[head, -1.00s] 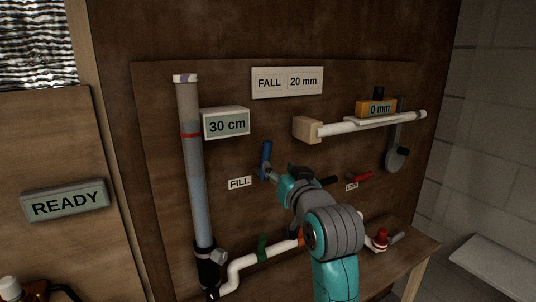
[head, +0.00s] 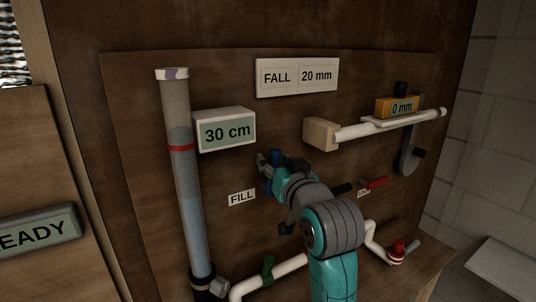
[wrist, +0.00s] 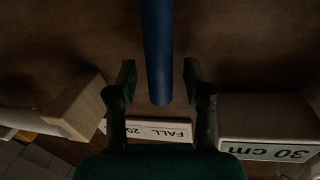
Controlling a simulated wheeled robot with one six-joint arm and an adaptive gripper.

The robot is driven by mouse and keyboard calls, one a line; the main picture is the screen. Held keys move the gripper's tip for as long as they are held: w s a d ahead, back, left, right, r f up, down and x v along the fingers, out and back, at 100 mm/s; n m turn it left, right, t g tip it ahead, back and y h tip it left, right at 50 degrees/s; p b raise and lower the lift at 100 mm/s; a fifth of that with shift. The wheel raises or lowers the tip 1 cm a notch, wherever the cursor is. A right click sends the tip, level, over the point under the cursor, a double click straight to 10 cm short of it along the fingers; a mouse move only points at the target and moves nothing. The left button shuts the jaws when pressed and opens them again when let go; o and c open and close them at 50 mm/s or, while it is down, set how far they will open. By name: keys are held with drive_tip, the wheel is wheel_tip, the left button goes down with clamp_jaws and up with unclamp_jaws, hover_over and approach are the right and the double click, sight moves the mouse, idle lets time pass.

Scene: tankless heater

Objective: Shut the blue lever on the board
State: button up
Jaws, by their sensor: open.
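The blue lever (head: 275,156) stands upright on the brown board, above the FILL label (head: 241,198). My gripper (head: 268,164) is at the lever and hides its lower part in the head view. In the wrist view the blue lever (wrist: 157,55) runs down from the top edge, with its free end between the two spread fingers of my gripper (wrist: 158,82). Dark gaps show on both sides, so the fingers do not appear to touch it. The clear tube (head: 184,200) holds bluish water to around its red ring. The display (head: 228,130) reads 30 cm.
A FALL 20 mm sign (head: 297,77) is above the lever. A wooden block (head: 320,134) carries a white pipe to the right, with a 0 mm level (head: 397,106) on it. A red lever (head: 374,183) is right of my arm. A green valve (head: 268,268) is below.

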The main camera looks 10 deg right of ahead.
drive_tip(key=shift+w, duration=0.35)
clamp_jaws()
